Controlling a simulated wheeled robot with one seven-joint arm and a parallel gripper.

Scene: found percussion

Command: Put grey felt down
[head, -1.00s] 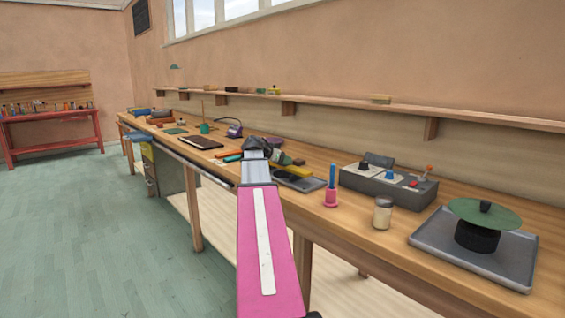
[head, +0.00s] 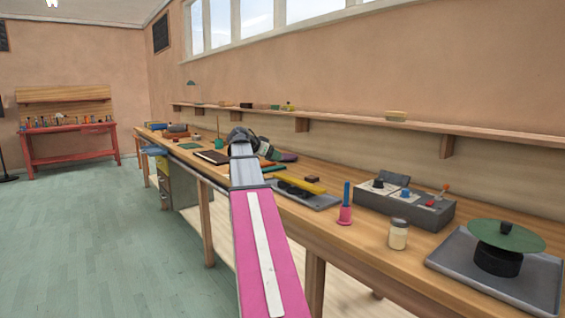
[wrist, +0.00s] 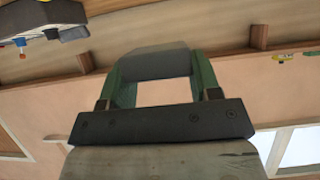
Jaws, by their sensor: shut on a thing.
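The grey felt (wrist: 155,64) is a flat dark-grey piece held crosswise between the two green fingers of my gripper (wrist: 157,72) in the wrist view. My gripper is shut on it, and the felt shows raised against the wall and shelf. In the head view my gripper (head: 252,143) is at the far end of my pink arm, in front of the middle of the workbench (head: 330,222). My arm covers part of the bench there, and I cannot make out the felt clearly or tell its height above the bench.
A grey tray (head: 318,201) with dark and yellow items lies right of my arm. A pink-based blue stick (head: 345,207), a jar (head: 398,235), a control box (head: 400,205) and a tray (head: 468,268) with a green disc (head: 507,236) stand further right. A dark board (head: 213,157) lies left.

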